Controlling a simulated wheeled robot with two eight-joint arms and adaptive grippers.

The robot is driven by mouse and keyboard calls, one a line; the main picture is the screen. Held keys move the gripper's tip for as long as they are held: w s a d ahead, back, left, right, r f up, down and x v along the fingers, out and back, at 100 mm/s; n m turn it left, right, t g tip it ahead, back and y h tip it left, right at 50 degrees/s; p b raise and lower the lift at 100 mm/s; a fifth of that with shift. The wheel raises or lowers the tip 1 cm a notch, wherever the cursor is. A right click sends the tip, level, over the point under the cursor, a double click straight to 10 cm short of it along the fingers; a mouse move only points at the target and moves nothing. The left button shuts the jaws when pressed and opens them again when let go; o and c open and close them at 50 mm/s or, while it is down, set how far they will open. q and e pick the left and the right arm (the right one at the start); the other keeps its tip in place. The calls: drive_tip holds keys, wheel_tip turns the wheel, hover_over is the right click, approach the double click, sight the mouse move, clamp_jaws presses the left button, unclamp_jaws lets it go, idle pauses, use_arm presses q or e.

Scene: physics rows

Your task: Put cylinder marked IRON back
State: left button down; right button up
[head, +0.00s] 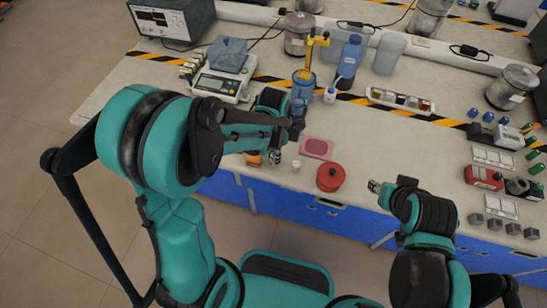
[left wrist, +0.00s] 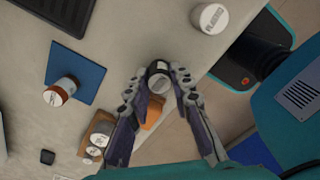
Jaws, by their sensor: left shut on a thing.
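In the left wrist view my left gripper (left wrist: 158,92) is shut on a dark grey cylinder (left wrist: 157,68) with a pale label whose word I cannot read. The cylinder is between the two fingers, above an orange-brown wooden block (left wrist: 152,115). More of the wood, with small cylinders (left wrist: 95,150) on it, shows left of the fingers. In the head view my left gripper (head: 275,156) is low over the bench's front edge, and its cylinder is hardly visible. My right gripper (head: 378,187) is at the front edge, right of the red pot; its fingers are too unclear to judge.
A copper-coloured cylinder (left wrist: 61,90) stands on a blue mat (left wrist: 78,66). A white-labelled cylinder (left wrist: 209,18) stands near the edge. A red pot (head: 330,178) and pink mat (head: 317,147) are right of my left gripper. A scale (head: 217,85) and blue bottle (head: 350,56) stand behind.

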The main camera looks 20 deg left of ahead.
use_arm(q)
drive_tip(key=shift+f, duration=0.1)
drive_tip(key=shift+f, duration=0.15)
drive_tip(key=c, duration=1.3)
unclamp_jaws()
drive_tip(key=shift+c, duration=0.2)
